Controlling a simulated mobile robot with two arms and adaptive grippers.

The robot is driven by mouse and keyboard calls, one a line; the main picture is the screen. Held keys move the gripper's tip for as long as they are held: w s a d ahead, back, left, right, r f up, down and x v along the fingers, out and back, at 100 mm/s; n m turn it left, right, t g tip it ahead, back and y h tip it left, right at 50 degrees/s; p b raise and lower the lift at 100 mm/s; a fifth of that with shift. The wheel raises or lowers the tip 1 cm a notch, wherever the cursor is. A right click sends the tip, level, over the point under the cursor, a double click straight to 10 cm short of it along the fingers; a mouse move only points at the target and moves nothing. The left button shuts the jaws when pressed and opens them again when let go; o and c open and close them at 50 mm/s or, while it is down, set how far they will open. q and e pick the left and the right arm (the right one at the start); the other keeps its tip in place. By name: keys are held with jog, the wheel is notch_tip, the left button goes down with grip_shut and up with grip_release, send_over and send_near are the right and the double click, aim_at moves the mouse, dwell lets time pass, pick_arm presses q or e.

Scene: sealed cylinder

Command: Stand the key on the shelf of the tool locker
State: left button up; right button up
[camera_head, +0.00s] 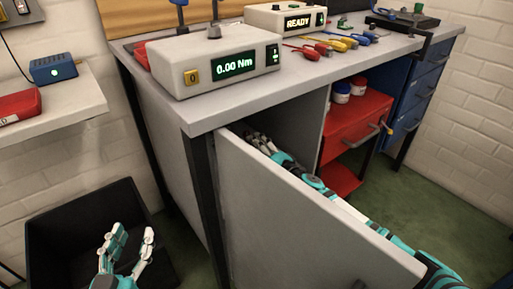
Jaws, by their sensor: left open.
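The tool locker (165,150) is the grey cabinet under the workbench; its grey door (310,220) stands open toward me. My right arm reaches over and behind the door, and my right gripper (258,141) is at the locker's dark opening. It is small and partly hidden by the door, so its fingers cannot be read clearly. I cannot make out the key, and the locker's shelf is hidden behind the door. My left gripper (133,238) is at the lower left, fingers apart and empty, in front of the black bin.
The black bin (62,215) stands on the floor at left, below a wall shelf (75,100) with a red box and a blue device. A torque meter (215,62) and several screwdrivers (340,42) lie on the benchtop. A red drawer unit (352,125) stands right of the locker.

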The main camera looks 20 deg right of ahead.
pick_arm(q)
jog(key=s+a+f+g+y+p, duration=0.1)
jog(key=s+a+f+g+p, duration=0.1)
jog(key=f+g, duration=0.3)
jog(key=shift+s+f+g+y, duration=0.35)
jog(key=shift+s+f, duration=0.35)
jog(key=shift+f, duration=1.15)
pick_arm(e)
jog(key=v, duration=1.2)
pick_arm(q)
jog(key=shift+a, duration=0.1)
